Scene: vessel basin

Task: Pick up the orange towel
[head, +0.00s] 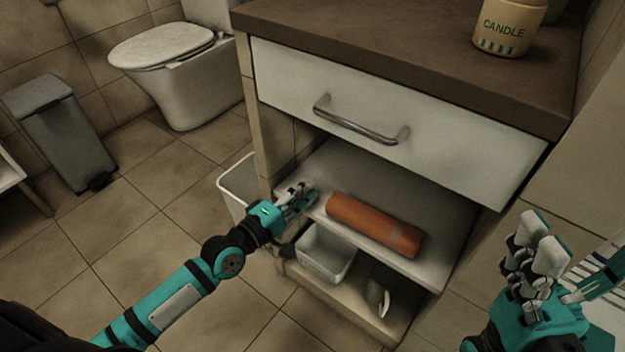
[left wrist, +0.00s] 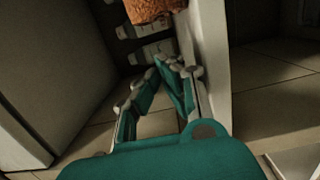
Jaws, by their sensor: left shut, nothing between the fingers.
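The orange towel (head: 372,224) is rolled up and lies on the upper open shelf under the drawer, with a paler band near its right end. Its end also shows at the top of the left wrist view (left wrist: 152,8). My left gripper (head: 307,192) is shut and empty at the shelf's left side, just left of the towel's near end and apart from it. In the left wrist view its fingertips (left wrist: 166,66) come together below the towel. My right gripper (head: 540,235) is at the lower right, away from the towel, with its fingers spread and nothing in them.
The white shelf (head: 431,272) sits below a white drawer (head: 400,125) with a metal handle (head: 360,125). A white basket (head: 325,256) stands on the level below. A candle (head: 505,27) is on the brown top.

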